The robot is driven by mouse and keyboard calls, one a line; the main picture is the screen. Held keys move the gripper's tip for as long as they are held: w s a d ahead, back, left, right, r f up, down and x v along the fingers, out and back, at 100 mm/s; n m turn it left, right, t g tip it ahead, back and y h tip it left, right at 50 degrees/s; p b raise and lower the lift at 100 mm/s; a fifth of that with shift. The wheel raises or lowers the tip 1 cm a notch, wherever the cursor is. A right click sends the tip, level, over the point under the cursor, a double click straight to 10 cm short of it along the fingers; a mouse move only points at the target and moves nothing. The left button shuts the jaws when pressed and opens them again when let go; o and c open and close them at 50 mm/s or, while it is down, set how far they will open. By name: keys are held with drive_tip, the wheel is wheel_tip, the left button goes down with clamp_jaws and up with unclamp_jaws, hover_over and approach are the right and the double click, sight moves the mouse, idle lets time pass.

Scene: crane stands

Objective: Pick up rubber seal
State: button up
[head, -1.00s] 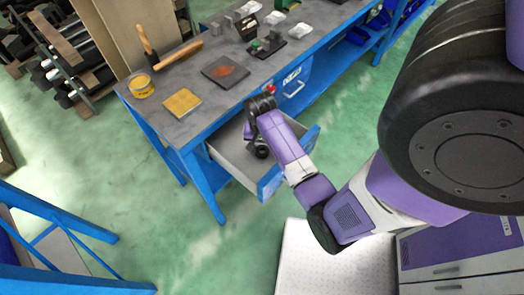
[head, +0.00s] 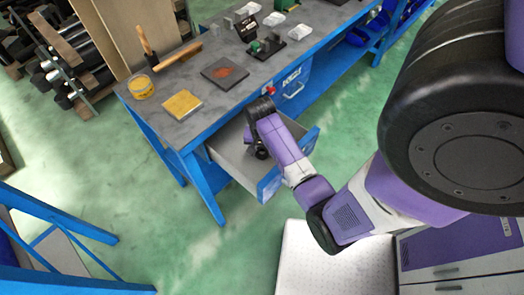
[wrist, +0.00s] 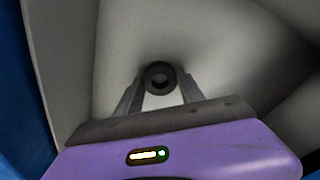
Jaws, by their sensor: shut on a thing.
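The rubber seal (wrist: 151,77) is a small black ring, seen in the wrist view between the tips of my gripper (wrist: 160,84). Its open hole faces the camera. The two grey fingers stand on either side of the ring, and my gripper is shut on it. Behind the seal is the pale inside of the open drawer (head: 231,171). In the head view my arm reaches down into this drawer, and the seal cannot be made out there.
The drawer's walls close in around my gripper. The blue workbench (head: 190,128) above holds a yellow tin (head: 141,88), a hammer (head: 178,55), a yellow pad (head: 181,104) and a dark mat (head: 224,72).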

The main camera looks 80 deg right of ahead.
sight(262, 152)
wheel_tip(262, 152, up, 20)
drive_tip(key=p, duration=0.4)
